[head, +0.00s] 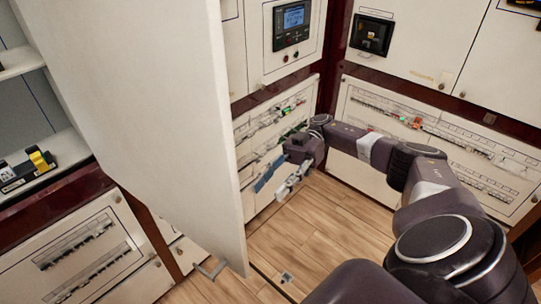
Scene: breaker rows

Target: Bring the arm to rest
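My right arm reaches in from the lower right, and its gripper (271,190) hangs in front of the lower breaker panel (247,204) near the middle. Its two fingers are spread apart with nothing visible between them. The gripper covers part of the breaker rows behind it, and I cannot tell whether it touches them. My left gripper is not in view.
A large pale door (150,100) stands open just left of the gripper. Another breaker panel (355,133) is behind my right arm. A display unit (292,24) is above. Open wooden floor (318,228) lies below.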

